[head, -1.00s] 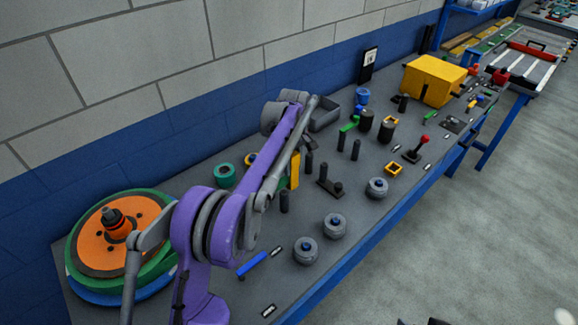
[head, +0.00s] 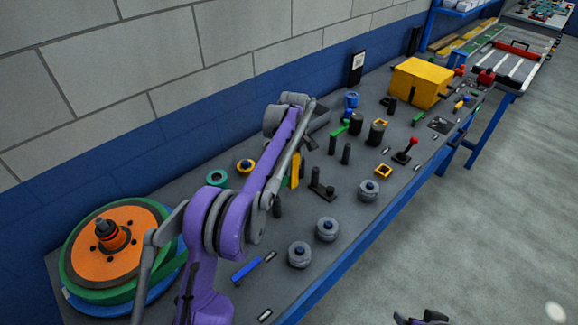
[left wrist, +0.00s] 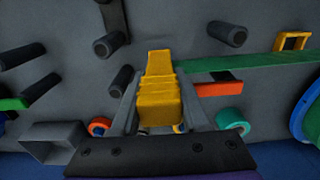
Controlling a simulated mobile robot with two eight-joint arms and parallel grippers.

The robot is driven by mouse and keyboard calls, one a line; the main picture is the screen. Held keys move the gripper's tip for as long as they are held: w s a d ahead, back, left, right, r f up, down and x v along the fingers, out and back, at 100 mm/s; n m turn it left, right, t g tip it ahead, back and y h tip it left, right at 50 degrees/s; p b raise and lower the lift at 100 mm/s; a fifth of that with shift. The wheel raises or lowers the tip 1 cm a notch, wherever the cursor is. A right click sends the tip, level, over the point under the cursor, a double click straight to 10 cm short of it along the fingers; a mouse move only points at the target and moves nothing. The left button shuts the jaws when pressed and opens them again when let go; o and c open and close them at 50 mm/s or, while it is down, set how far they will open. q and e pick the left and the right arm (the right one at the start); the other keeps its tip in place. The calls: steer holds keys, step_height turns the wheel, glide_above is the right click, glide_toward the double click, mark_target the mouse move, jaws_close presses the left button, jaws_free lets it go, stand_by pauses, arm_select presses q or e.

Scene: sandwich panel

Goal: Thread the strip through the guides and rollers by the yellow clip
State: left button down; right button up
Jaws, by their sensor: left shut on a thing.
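My left gripper (left wrist: 158,105) is shut on the yellow clip (left wrist: 160,75), which sits between its fingers in the left wrist view. The green strip (left wrist: 255,65) runs from behind the clip to the right, toward the green reel (left wrist: 307,112). In the head view the reel (head: 78,250), with an orange face, lies at the lower left. The clip (head: 295,170) appears upright among dark guide posts (head: 346,153), and my arm hides much of the gripper and strip. Grey rollers (head: 326,229) stand nearer the front edge. A part of my right arm shows at the bottom edge; its fingers are unclear.
A yellow box (head: 420,82) stands farther along the bench, and a red-knobbed lever (head: 405,150) is nearer. A grey tray (left wrist: 52,145) lies left of the gripper in the wrist view. A blue bar (head: 246,269) lies near the front. The wall is close behind.

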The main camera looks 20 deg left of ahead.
arm_select(q)
steer(key=w, duration=0.1)
steer(key=w+d+p, duration=0.1)
steer(key=w, duration=0.1)
steer(key=w+d+p, duration=0.1)
steer(key=w, duration=0.1)
steer(key=shift+d, duration=0.25)
arm_select(e)
steer(key=w+r, duration=0.2)
steer(key=r, duration=0.1)
steer(key=shift+w+r, duration=0.1)
steer(key=shift+r, duration=0.15)
arm_select(q)
steer(key=shift+s, duration=0.1)
